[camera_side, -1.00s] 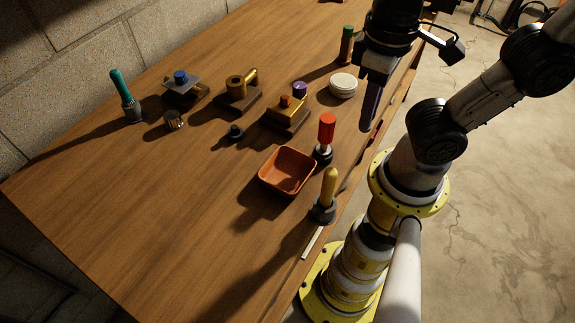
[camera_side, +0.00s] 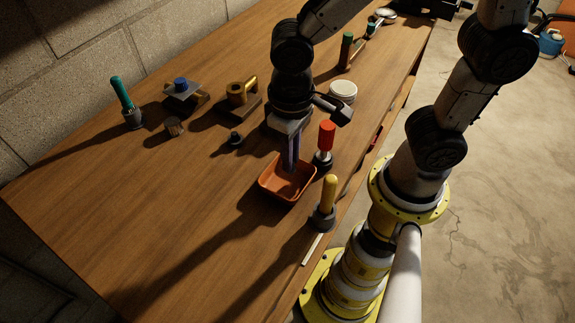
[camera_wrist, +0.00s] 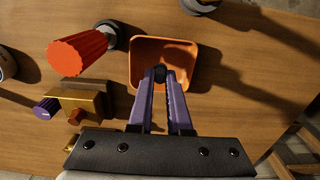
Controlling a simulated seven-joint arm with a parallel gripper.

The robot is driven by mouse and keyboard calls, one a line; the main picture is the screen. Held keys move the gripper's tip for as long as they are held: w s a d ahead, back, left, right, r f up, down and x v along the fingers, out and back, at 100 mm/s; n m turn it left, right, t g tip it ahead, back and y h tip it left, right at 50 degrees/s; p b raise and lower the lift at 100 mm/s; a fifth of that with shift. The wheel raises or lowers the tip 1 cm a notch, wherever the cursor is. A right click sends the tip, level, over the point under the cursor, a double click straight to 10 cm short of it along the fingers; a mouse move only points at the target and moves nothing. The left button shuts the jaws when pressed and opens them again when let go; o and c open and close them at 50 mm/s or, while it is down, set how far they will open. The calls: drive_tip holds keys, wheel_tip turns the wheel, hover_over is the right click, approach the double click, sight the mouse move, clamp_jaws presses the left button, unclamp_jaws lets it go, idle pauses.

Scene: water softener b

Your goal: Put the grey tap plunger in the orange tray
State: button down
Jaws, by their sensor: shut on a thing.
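The orange tray (camera_side: 268,190) sits near the front edge of the table, and it also shows in the wrist view (camera_wrist: 165,41). My gripper (camera_side: 289,167) points down over the tray, with its purple fingers low at the tray's opening. In the wrist view my gripper (camera_wrist: 158,78) is shut on a small dark grey piece (camera_wrist: 158,72), which looks like the grey tap plunger. The piece shows against the tray's inside. I cannot tell whether it touches the tray floor. In the side view the fingers hide it.
A red-handled tool (camera_side: 327,137) and a yellow-handled tool (camera_side: 329,195) stand close to the tray. A brass block with purple and orange knobs (camera_wrist: 85,103) lies beside my fingers. The table's front left is clear.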

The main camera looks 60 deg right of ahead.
drive_tip(key=shift+w+a+f, duration=0.1)
drive_tip(key=shift+w+f, duration=0.1)
drive_tip(key=shift+f, duration=1.65)
drive_tip(key=c, duration=0.9)
unclamp_jaws()
drive_tip(key=shift+o, duration=0.2)
